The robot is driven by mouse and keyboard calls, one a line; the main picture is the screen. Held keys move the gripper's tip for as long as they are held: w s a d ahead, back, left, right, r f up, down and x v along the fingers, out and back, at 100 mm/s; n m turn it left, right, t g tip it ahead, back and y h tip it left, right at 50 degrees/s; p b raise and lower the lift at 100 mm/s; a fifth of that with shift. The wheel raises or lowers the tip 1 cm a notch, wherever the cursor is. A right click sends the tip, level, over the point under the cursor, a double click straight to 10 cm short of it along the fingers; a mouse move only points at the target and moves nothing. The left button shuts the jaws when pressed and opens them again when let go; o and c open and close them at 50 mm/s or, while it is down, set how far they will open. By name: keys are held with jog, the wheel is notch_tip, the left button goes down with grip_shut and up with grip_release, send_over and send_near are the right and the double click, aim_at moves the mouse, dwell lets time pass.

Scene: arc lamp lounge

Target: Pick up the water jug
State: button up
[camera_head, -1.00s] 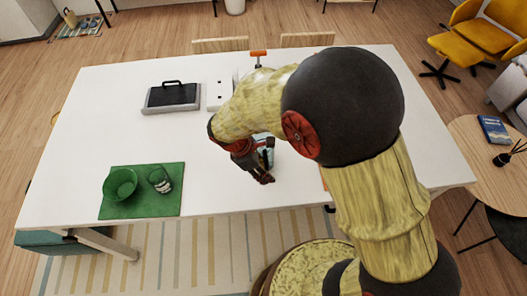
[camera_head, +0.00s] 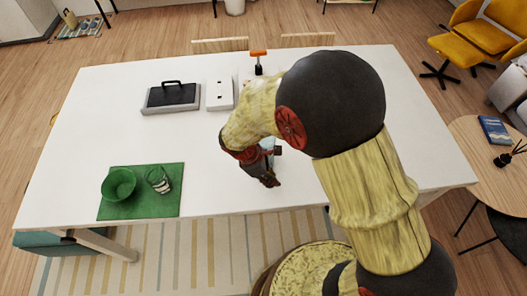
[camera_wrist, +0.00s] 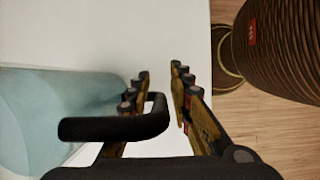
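The water jug shows in the wrist view as a pale blue, see-through body (camera_wrist: 50,105) at the left with a black loop handle (camera_wrist: 105,128). My gripper (camera_wrist: 161,75) is open, with one finger on each side of the handle's outer part. I cannot tell whether either finger touches the handle. In the head view the jug (camera_head: 268,145) stands on the white table (camera_head: 330,185), mostly hidden by my arm and gripper (camera_head: 268,180).
A green mat (camera_head: 140,210) with a green bowl (camera_head: 118,184) and a glass (camera_head: 158,180) lies at the front left. A black-topped appliance (camera_head: 172,96), a white panel (camera_head: 220,94) and an orange-handled item (camera_head: 258,60) are farther back. The left middle of the table is clear.

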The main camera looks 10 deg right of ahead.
grip_shut()
jog(key=shift+w+r, duration=0.1)
jog(key=shift+w, duration=0.1)
dwell(0.7)
